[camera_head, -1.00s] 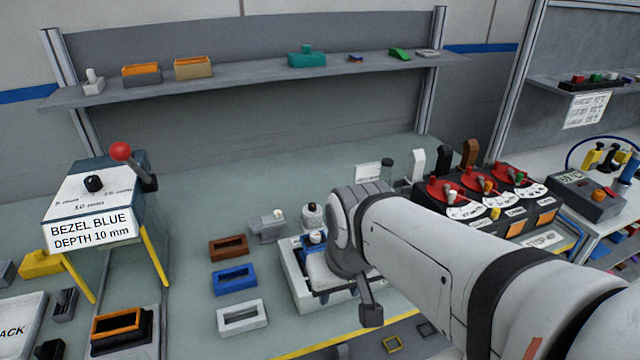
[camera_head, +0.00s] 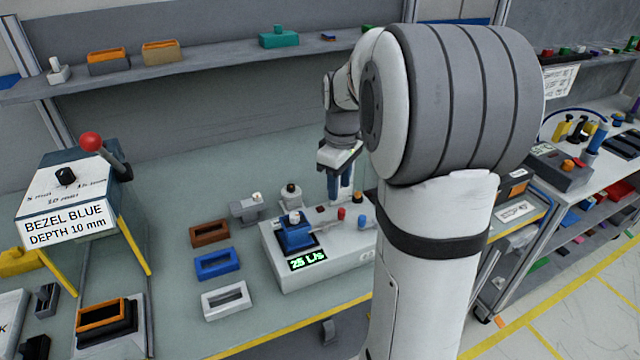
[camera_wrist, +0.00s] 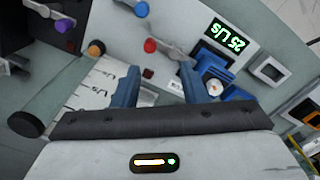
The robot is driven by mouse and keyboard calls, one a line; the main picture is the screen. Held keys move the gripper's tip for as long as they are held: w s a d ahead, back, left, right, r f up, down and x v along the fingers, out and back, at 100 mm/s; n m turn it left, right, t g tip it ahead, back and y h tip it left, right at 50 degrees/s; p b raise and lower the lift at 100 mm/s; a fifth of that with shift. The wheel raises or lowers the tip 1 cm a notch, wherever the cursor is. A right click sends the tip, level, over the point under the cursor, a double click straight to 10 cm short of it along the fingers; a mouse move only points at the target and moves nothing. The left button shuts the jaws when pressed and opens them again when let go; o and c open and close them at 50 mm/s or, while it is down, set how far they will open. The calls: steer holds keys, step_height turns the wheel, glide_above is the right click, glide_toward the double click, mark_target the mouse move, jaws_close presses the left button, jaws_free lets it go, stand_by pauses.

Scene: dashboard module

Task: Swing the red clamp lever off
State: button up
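A white test unit (camera_head: 335,262) stands on the bench with a green display reading "25 L/s" (camera_head: 308,260). On it is a small red-knobbed lever (camera_head: 341,213); in the wrist view its red knob (camera_wrist: 150,46) sits on a grey arm. A blue-knobbed lever (camera_head: 361,221) is beside it, also in the wrist view (camera_wrist: 141,9). A blue part (camera_head: 296,236) sits in the unit, left of the levers. My gripper (camera_head: 339,198) points down above the unit's back part. In the wrist view, its blue fingers (camera_wrist: 158,78) are apart and empty, with the red knob beyond them.
Brown, blue and white frames (camera_head: 216,264) lie left of the unit. A grey clamp block (camera_head: 246,209) and a dark-capped round piece (camera_head: 291,195) stand behind it. Purple (camera_wrist: 62,25) and orange (camera_wrist: 96,48) knobs are nearby.

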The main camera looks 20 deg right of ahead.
mark_target(341, 210)
steer(key=shift+w+d+f, duration=0.2)
steer(key=shift+w+d, duration=0.2)
steer(key=shift+d, duration=0.1)
steer(key=shift+w+d+f+n, duration=0.1)
steer(key=shift+d+f+n, duration=0.05)
steer(key=shift+f+n, duration=0.15)
step_height(341, 210, down, 7)
steer(key=shift+f+p, duration=0.15)
steer(key=shift+p, duration=0.15)
steer(key=shift+c, duration=0.6)
